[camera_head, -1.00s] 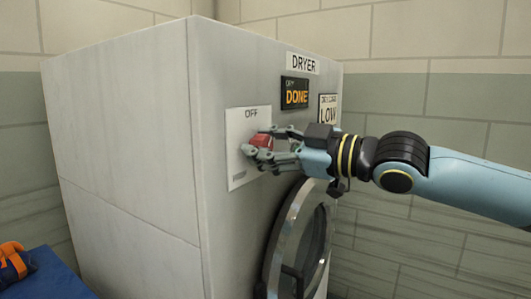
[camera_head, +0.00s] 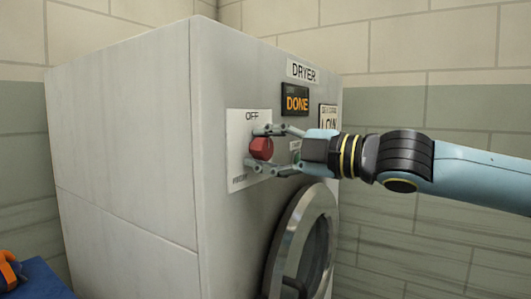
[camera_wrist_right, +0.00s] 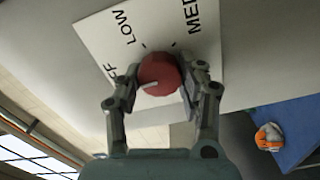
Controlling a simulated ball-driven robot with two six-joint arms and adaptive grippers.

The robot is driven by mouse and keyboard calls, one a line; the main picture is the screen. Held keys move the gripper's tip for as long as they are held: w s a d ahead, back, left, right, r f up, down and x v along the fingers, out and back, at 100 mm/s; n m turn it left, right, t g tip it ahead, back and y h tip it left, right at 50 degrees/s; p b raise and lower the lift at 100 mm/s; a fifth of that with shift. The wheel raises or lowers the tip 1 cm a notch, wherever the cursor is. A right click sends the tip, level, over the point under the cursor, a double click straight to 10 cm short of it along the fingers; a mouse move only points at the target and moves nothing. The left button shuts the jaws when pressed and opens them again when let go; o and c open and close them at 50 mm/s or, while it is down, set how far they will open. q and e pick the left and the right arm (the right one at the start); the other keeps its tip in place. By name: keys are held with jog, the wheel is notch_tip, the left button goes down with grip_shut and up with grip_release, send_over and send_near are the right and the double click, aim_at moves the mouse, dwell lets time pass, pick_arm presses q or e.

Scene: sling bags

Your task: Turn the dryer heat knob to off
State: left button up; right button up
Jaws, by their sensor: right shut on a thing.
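The red heat knob (camera_head: 261,148) is on a white label plate (camera_head: 238,130) with OFF at its top, on the dryer front (camera_head: 231,225). My right gripper (camera_head: 265,147) reaches in from the right and is shut on the knob, one finger above and one below. In the right wrist view the knob (camera_wrist_right: 165,70) sits between the two fingers (camera_wrist_right: 158,80). A pale mark on it lies at its lower left. LOW and MED show above, and OFF is partly hidden by the left finger. My left gripper is out of view.
The dryer's round door (camera_head: 287,235) is just below my right gripper. A display (camera_head: 295,99) reads DONE, above the gripper, with another panel (camera_head: 327,117) reading LOW beside it. A blue surface (camera_head: 40,279) with an orange item (camera_head: 9,270) is at lower left.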

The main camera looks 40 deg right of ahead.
jog(key=shift+f, duration=0.1)
dwell(0.4)
jog(key=o, duration=1.2)
jog(key=shift+c, duration=0.2)
